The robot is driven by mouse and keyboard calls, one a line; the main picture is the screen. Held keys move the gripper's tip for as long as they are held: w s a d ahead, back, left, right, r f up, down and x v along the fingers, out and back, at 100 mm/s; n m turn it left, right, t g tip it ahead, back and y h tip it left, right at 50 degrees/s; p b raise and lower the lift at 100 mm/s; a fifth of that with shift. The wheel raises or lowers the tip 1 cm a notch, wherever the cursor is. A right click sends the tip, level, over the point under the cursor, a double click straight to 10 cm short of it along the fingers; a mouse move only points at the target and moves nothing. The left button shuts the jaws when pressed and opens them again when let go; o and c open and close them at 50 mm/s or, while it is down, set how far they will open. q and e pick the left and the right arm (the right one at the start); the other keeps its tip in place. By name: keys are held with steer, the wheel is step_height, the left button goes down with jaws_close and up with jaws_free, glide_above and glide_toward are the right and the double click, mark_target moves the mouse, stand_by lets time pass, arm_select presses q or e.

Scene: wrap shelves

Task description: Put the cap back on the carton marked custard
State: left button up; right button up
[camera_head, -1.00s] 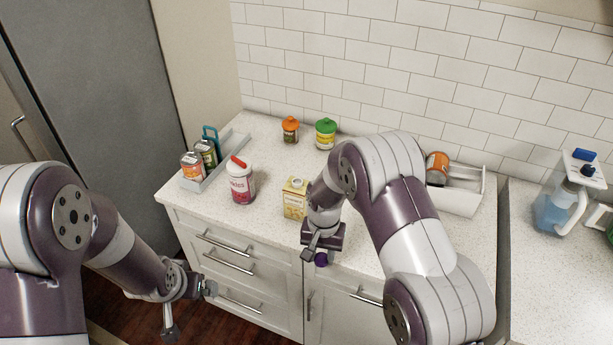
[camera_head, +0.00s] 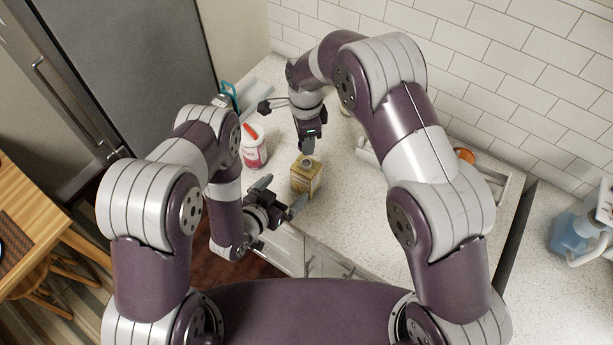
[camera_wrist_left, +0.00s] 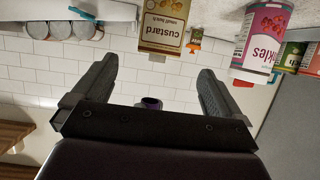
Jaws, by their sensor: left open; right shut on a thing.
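The custard carton (camera_head: 305,182) stands upright on the counter, its top facing the head camera; it shows upside down with its label in the left wrist view (camera_wrist_left: 163,28).

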arm_select(q)
steer(key=x, duration=1.2)
arm_select(e)
steer(key=shift+w+d+f, duration=0.1)
steer(key=shift+w+d, duration=0.05)
steer(key=shift+w, duration=0.1)
arm_select(q)
steer(key=shift+s, duration=0.1)
arm_select(e)
steer(key=shift+s, duration=0.1)
arm_select(q)
steer(key=shift+c, duration=0.9)
steer(key=c, duration=1.2)
steer(key=shift+c, duration=0.2)
arm_select(e)
glide_above(307, 162)
steer(key=shift+f, duration=2.5)
steer(key=shift+f, duration=0.15)
steer(key=shift+f, duration=0.75)
steer(key=shift+f, duration=0.5)
